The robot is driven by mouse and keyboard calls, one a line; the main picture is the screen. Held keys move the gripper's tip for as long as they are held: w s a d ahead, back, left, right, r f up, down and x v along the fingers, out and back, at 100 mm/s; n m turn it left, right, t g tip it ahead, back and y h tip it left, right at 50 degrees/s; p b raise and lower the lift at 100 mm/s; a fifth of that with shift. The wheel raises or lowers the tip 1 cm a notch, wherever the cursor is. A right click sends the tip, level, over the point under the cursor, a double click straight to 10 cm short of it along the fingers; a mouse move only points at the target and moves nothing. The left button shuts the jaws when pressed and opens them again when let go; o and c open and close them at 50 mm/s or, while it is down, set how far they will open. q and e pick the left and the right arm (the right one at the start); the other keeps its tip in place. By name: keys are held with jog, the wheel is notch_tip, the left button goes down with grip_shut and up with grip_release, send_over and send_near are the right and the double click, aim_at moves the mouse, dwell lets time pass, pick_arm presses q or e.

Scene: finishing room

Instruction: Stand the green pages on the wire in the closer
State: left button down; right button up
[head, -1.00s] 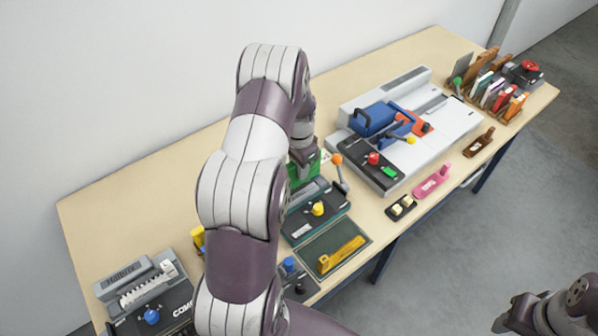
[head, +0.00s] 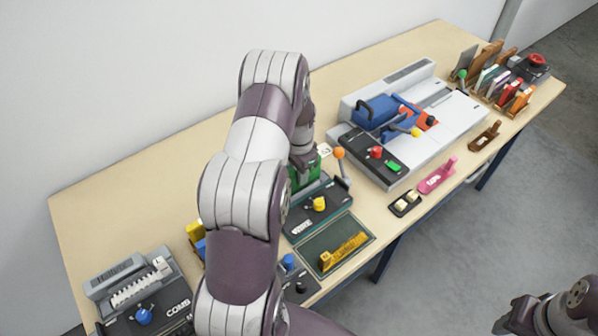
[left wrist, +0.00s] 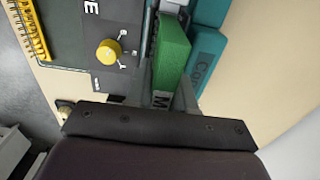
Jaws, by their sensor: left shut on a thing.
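The green pages (head: 303,178) are a thick upright block, partly hidden by my left arm in the head view. The left wrist view shows the green pages (left wrist: 172,50) between the fingers of my left gripper (left wrist: 174,95), which is shut on them. The closer (head: 322,206) is a dark and teal machine with a yellow knob and an orange-tipped lever. The pages stand at its back edge, beside its dark panel (left wrist: 125,75). I cannot tell whether they touch the wire, which is hard to make out. My right gripper (head: 512,318) is at the lower right, away from the table.
A dark mat (head: 312,254) with a yellow toothed piece (head: 345,250) lies in front of the closer. A grey comb machine (head: 135,290) stands at lower left and a large grey-white machine (head: 455,118) at right. A rack of coloured books (head: 505,90) is at far right. The back-left table is clear.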

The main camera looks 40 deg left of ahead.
pick_arm(q)
jog(key=shift+s+a, duration=0.2)
jog(key=shift+s, duration=0.05)
dwell(0.6)
jog(key=shift+s+p, duration=0.1)
jog(key=shift+p, duration=0.2)
jog(key=shift+f+b, duration=0.45)
jog(key=shift+f, duration=0.2)
jog(key=c, duration=1.2)
grip_release()
jog(key=shift+c, duration=0.2)
notch_tip(320, 180, up, 11)
jog(key=p, duration=0.8)
jog(key=shift+d+r+p, duration=0.1)
jog(key=shift+r+p, duration=0.05)
jog(key=shift+p, duration=0.2)
